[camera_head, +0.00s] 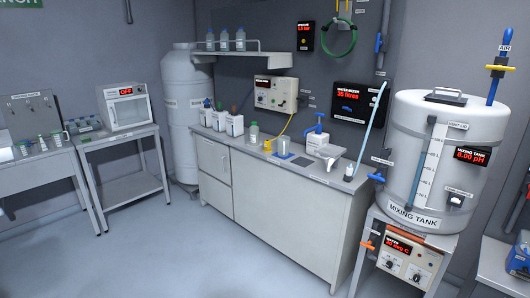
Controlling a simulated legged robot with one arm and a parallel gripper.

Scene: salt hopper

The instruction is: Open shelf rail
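A wall shelf (268,60) hangs above the left part of the long bench. A thin pale rail (254,41) runs along the shelf at about the height of the bottles. Several blue-capped bottles (240,40) stand on the shelf by the rail. The rail's fastening and hinge are too small to make out. My gripper is not in this view.
A long grey bench (285,205) with jars and devices on top stands below the shelf. A tall white tank (183,110) is left of it, and the mixing tank (425,150) stands at the right. The floor (190,260) in front is clear.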

